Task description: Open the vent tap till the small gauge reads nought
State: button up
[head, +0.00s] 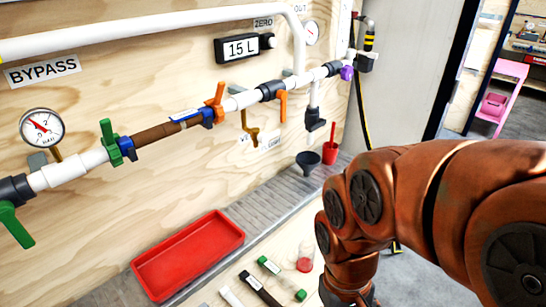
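A small brass-coloured tap (250,126) hangs under the white pipe, between two orange-handled valves. A partly hidden label (243,138) sits behind it, too small to read, so I cannot be sure it is the vent tap. A round gauge (42,128) with a red needle is on the wall at the left. Its needle points to the upper left, and a 2 shows near the top of the dial. A smaller-looking gauge (312,32) is at the upper right by the OUT label; its reading is too small to tell. My arm enters from the right; my gripper is out of view.
A pipe run with green handles (108,132), orange handles (282,106) and a brown filter section (156,134) crosses the wall. A display (241,48) reads 15 L. Below are a red tray (190,254), a black funnel (308,162) and a red cup (330,153).

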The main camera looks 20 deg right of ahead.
aim_at(262, 138)
jog(key=k, duration=1.05)
jog(key=u, duration=1.1)
jog(key=i, duration=1.05)
jog(key=z, duration=0.7)
